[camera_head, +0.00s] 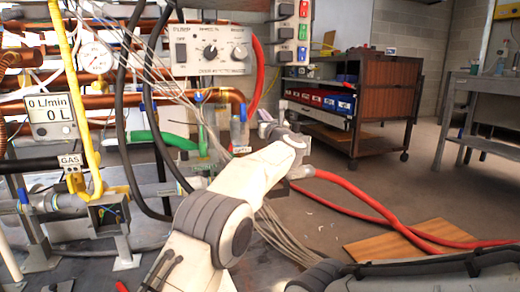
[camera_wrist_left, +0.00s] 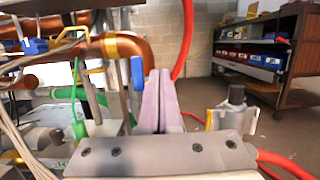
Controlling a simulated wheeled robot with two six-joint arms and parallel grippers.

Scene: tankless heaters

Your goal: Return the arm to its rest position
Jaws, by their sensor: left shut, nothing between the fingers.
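My left arm (camera_head: 262,172) rises from the bottom middle of the head view and reaches forward beside the heater panel's pipes. My left gripper (camera_wrist_left: 158,98) shows in the left wrist view with its two pale purple fingers pressed together. Nothing is between them. In the head view its fingertips are hard to make out beyond the white wrist. Behind the fingers in the wrist view are a copper pipe (camera_wrist_left: 118,46) and a blue valve handle (camera_wrist_left: 137,74). I cannot tell whether the fingers touch anything. My right gripper is not in view.
A control box (camera_head: 211,50) with knobs, a gauge (camera_head: 96,57), a flow display (camera_head: 50,117) and a yellow gas pipe (camera_head: 77,100) crowd the left. Red hoses (camera_head: 365,199) cross the floor by a wooden board (camera_head: 395,245). A cart (camera_head: 385,90) and a bench (camera_head: 490,85) stand behind.

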